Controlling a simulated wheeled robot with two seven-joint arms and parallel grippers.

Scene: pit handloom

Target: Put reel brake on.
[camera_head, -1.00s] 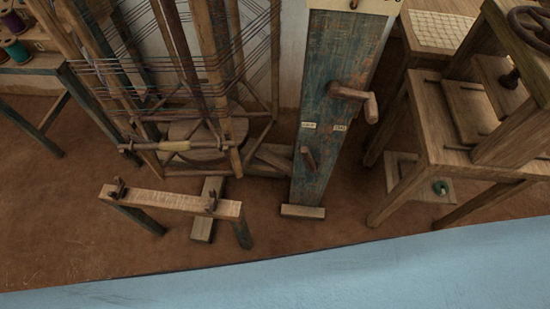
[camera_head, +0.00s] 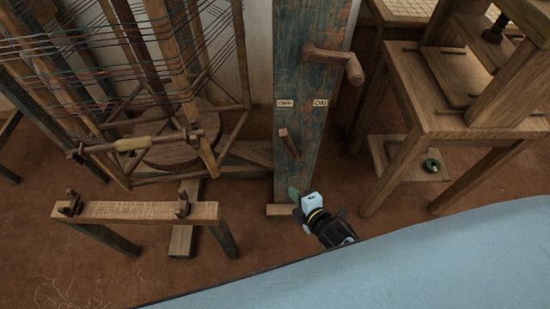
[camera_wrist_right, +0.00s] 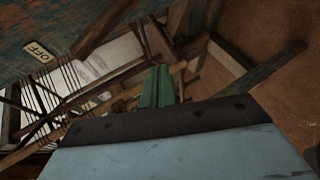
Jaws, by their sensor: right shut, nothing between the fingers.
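The reel brake is a short wooden lever (camera_head: 289,145) on the worn blue-green upright board (camera_head: 308,140). Its tip leans up toward the left label, OFF (camera_head: 285,103); the ON label (camera_head: 320,103) is to the right. My right gripper (camera_head: 294,194) is shut and empty, below the lever and apart from it, in front of the board's lower end. In the right wrist view its green fingers (camera_wrist_right: 157,88) are together, with the OFF label (camera_wrist_right: 40,51) at upper left. The lever cannot be made out there. My left gripper is not in view.
A wooden crank handle (camera_head: 335,60) sticks out of the board above the labels. The threaded reel frame (camera_head: 238,60) stands at left, with a low wooden bench (camera_head: 140,211) before it. A wooden table (camera_head: 455,122) stands at right.

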